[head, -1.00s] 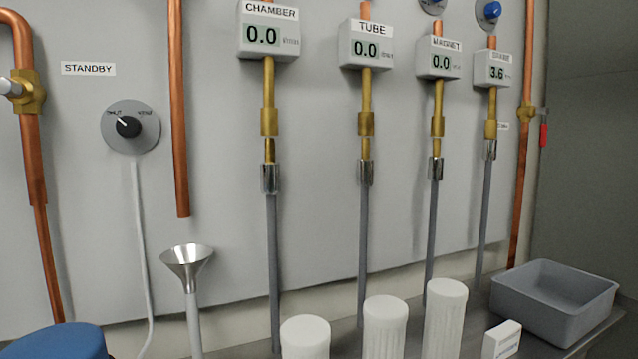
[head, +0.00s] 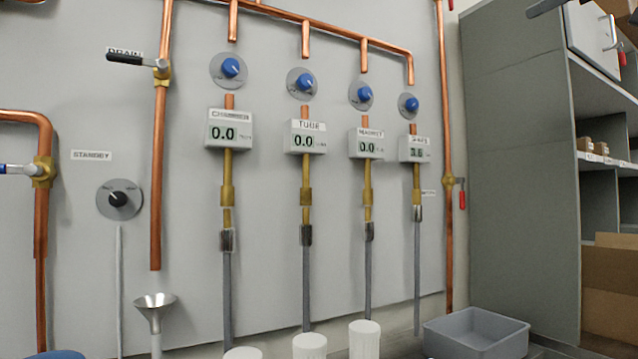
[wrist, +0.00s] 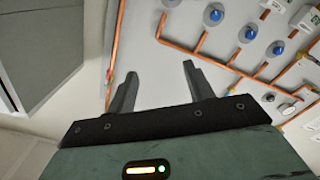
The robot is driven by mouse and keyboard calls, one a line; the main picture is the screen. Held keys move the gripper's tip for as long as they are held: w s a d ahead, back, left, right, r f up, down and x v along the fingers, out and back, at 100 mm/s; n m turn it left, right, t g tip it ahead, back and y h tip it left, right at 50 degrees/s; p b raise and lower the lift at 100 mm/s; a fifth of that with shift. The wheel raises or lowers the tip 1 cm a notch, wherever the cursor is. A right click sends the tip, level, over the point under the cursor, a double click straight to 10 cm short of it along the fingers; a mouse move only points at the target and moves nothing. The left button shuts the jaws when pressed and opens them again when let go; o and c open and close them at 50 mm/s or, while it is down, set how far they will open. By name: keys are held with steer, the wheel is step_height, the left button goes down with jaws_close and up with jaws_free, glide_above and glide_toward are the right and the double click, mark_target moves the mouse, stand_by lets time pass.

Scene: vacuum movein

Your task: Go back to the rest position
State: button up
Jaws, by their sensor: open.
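My gripper (wrist: 158,88) shows in the wrist view with its two dark fingers spread apart and nothing between them. It is in front of the grey panel (wrist: 150,60), with copper pipes and blue knobs to its right. In the head view my gripper is not clearly seen; a dark piece at the top right edge may be part of my arm.
The panel (head: 270,180) carries copper pipes, blue knobs, gauge boxes such as CHAMBER (head: 228,129), and a STANDBY dial (head: 119,200). Below are a funnel (head: 155,305), several white caps and a grey bin (head: 476,335). Shelving (head: 600,190) stands at the right.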

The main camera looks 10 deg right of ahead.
steer(key=w+a+f+m+g+h, duration=0.15)
steer(key=w+f+m, duration=0.25)
steer(key=w+f, duration=0.55)
steer(key=w+a+f+m+g+h, duration=0.1)
steer(key=w+a+f+m+g, duration=0.15)
steer(key=w+f, duration=0.75)
steer(key=s+a+f+m+g+h, duration=0.1)
steer(key=s+a+f+m+g, duration=0.2)
steer(key=f, duration=1.3)
steer(key=s+a+f+m+g+h, duration=0.1)
steer(key=s+a+f+g, duration=0.25)
steer(key=f, duration=1.15)
steer(key=s+a+f+g+h, duration=0.1)
steer(key=s+a+f+g, duration=0.15)
steer(key=s+f, duration=0.9)
steer(key=s+a+f+g+h, duration=0.1)
steer(key=s+a+f, duration=0.3)
steer(key=s+f, duration=0.75)
steer(key=s+a+f+n+g+b, duration=0.1)
steer(key=s+a+f+n+b, duration=0.4)
steer(key=a, duration=0.4)
steer(key=s+a+f+n+g+b, duration=0.25)
steer(key=s+a+b, duration=0.25)
steer(key=s+a, duration=0.3)
step_height(320, 180, up, 26)
steer(key=a+p, duration=0.1)
steer(key=p, duration=2.4)
steer(key=shift+w+y+p, duration=0.15)
steer(key=shift+y+p, duration=0.25)
steer(key=shift+y, duration=0.05)
